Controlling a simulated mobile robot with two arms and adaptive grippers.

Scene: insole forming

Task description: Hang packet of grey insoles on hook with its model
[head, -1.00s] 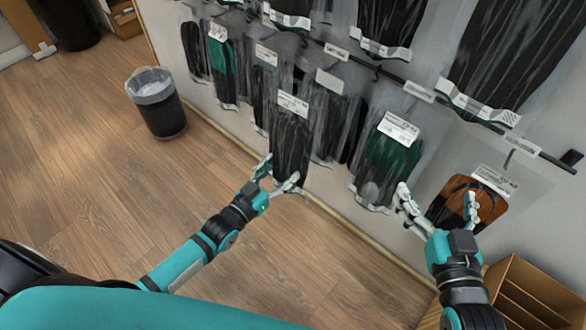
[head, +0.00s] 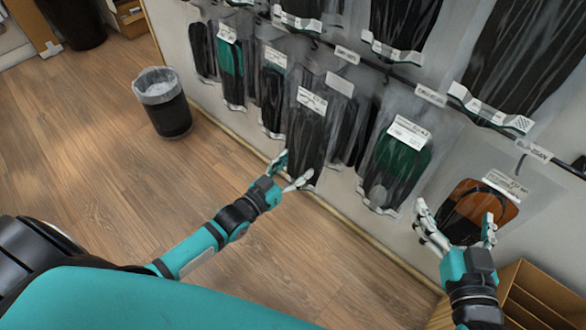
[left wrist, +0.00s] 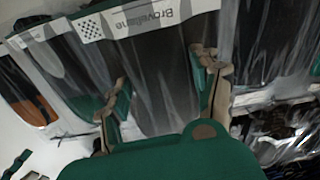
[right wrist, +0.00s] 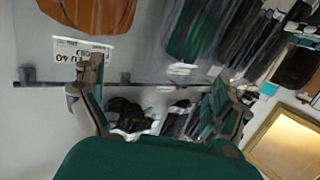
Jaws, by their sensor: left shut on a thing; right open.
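The packet of dark grey insoles (head: 307,135) is clear plastic with a white label at its top. It hangs roughly upright in front of the wall rack. My left gripper (head: 294,171) is shut on its lower part, and in the left wrist view the packet (left wrist: 163,75) lies between the fingers. Whether its top hole is on a hook is unclear. Other dark packets (head: 272,90) hang beside and behind it in the same row. My right gripper (head: 456,218) is open and empty in front of a brown insole packet (head: 468,205).
A green insole packet (head: 395,160) hangs between my grippers. The rack rail (head: 400,78) with tags runs above, with larger packets over it. A cardboard box (head: 535,297) stands at lower right and a waste bin (head: 165,115) at left. The wooden floor between is clear.

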